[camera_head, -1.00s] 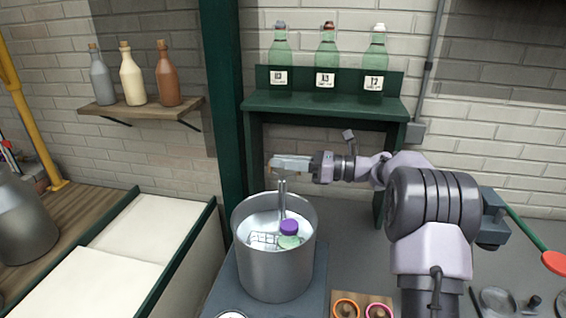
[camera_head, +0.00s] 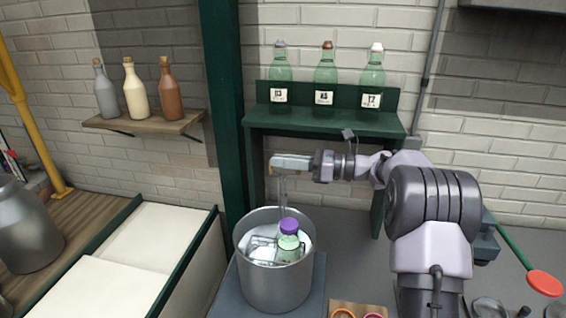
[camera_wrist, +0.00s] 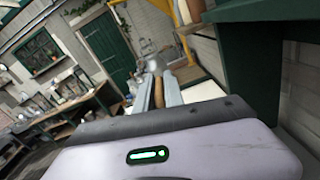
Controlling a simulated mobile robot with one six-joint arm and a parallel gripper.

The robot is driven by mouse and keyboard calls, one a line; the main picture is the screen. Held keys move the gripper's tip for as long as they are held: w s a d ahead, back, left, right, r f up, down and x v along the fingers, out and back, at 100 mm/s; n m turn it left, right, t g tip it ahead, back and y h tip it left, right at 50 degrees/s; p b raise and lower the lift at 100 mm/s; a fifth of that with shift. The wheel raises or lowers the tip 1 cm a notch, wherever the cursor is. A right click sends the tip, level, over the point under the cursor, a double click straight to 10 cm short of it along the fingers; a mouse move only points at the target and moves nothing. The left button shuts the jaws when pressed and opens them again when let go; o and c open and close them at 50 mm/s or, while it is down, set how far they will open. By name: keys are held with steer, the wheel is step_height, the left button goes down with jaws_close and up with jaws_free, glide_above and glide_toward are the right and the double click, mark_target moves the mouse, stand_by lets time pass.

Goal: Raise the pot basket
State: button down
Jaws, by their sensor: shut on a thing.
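The grey metal pot (camera_head: 275,290) stands on a dark slab, open at the top. Inside it is the wire pot basket (camera_head: 262,246), holding a green bottle (camera_head: 288,244) with a purple cap. The basket's thin upright handle (camera_head: 283,193) rises out of the pot to my gripper (camera_head: 280,162). My gripper is shut on the top of this handle, above the pot. In the wrist view a brown grip (camera_wrist: 158,96) shows between the jaws. The basket's lower part is hidden by the pot wall.
A green shelf (camera_head: 325,121) with labelled bottles stands behind my gripper. A wooden wall shelf (camera_head: 145,122) with several bottles is at the left. A dark green post (camera_head: 220,100) rises just left of the pot. A large grey can (camera_head: 25,230) stands at the far left.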

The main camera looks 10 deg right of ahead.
step_height(320, 180, up, 7)
steer(key=p, duration=0.4)
steer(key=shift+f+p, duration=0.1)
steer(key=shift+p, duration=0.25)
steer(key=shift+f, duration=0.1)
steer(key=c, duration=1.5)
jaws_free()
steer(key=shift+s, duration=0.1)
steer(key=p+v, duration=0.1)
steer(key=v, duration=1.6)
steer(key=shift+d, duration=0.15)
